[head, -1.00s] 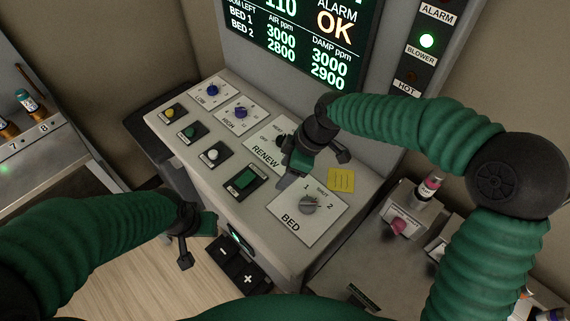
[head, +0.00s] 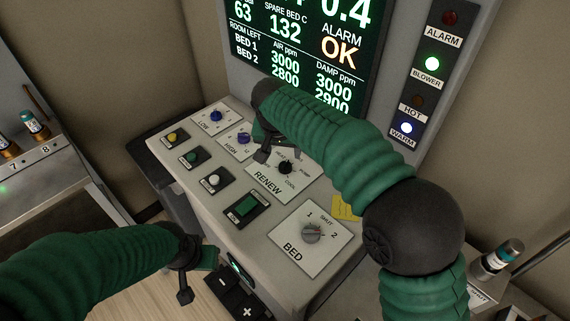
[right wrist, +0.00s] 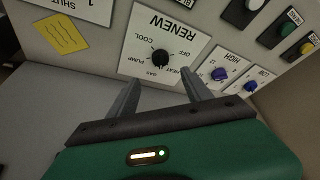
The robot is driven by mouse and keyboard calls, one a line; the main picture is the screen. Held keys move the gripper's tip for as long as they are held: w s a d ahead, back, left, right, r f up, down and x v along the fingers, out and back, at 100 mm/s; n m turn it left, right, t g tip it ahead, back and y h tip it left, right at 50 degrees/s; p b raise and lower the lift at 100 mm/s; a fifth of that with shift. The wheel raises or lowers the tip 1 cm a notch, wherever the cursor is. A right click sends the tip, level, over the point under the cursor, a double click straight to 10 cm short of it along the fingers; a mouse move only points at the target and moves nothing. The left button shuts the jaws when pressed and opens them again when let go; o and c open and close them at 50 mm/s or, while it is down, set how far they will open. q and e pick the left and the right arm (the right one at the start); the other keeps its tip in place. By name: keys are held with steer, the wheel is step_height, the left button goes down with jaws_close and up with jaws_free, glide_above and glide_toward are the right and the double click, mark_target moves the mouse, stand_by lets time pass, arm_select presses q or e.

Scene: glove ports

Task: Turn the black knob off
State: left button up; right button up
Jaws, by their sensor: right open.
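The black knob (head: 286,167) is on the white RENEW plate (head: 262,181), in the middle of the sloped panel. The plate's labels include OFF, HEAT, PUMP and COOL; I cannot tell surely which one the knob points at. My right gripper (head: 277,155) is open and empty, above the plate's upper left side, apart from the knob. In the right wrist view the black knob (right wrist: 160,60) lies beyond and roughly between the two open fingers (right wrist: 157,86). My left gripper (head: 198,277) hangs low in front of the panel, away from the knob; its jaw opening is unclear.
Blue LOW (head: 216,115) and HIGH (head: 243,138) knobs stand left of the plate. The grey BED knob (head: 312,233) and green switch (head: 246,206) are nearer. A yellow note (head: 345,208) lies to the right, partly behind my arm. The display (head: 310,55) rises behind.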

mark_target(285, 165)
steer(key=x, duration=1.1)
steer(key=shift+w+a+f, duration=0.1)
steer(key=shift+w+f, duration=0.05)
steer(key=shift+f, duration=0.15)
steer(key=shift+c, duration=0.4)
steer(key=shift+p, duration=0.3)
jaws_close()
